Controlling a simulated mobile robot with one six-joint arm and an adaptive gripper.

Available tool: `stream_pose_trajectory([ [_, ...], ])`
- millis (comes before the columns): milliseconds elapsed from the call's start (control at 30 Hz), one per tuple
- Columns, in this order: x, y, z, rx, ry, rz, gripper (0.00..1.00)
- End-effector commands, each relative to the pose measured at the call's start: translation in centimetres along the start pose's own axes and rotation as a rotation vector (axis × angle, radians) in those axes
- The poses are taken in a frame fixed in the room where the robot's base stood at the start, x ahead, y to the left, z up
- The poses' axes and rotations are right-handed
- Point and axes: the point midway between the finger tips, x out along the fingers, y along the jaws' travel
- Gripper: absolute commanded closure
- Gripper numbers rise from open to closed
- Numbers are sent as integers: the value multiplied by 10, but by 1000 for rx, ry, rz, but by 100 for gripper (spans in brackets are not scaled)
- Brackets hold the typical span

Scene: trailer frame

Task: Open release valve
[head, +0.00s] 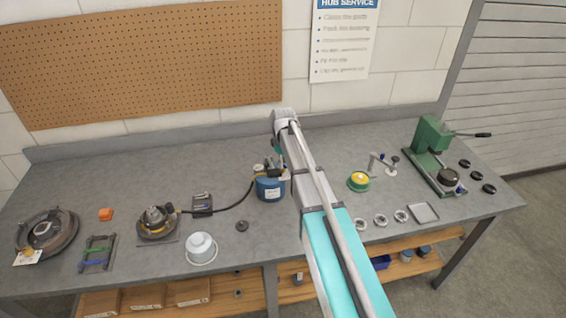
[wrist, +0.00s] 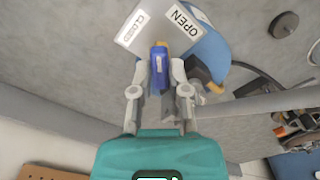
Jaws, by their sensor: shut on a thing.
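The release valve's blue lever (wrist: 159,78) stands between my two fingertips in the wrist view, with a yellow part at its far end. My gripper (wrist: 158,74) is shut on this lever, one finger on each side. A grey plate (wrist: 148,38) lies just beyond it, with a CLOSED label (wrist: 134,25) on the left and an OPEN label (wrist: 180,19) on the right. Behind the plate is a blue tank (wrist: 212,48). In the head view the blue tank (head: 270,189) stands mid-bench, left of my arm, which hides most of the gripper and lever.
A black hose (head: 228,207) runs from the tank to a hub assembly (head: 157,221) on the left. A white round container (head: 201,248) and a dark puck (head: 242,226) stand in front. A green press (head: 433,150) and a yellow-green tin (head: 359,181) are to the right.

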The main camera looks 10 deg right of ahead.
Motion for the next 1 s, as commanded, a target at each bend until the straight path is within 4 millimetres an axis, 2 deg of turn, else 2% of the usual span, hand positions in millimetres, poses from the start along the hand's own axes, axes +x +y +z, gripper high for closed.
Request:
stream_pose_trajectory([
  [600, 0, 1, -1, 564, 1, 1, 100],
  [1000, 0, 1, -1, 749, 2, 1, 100],
])
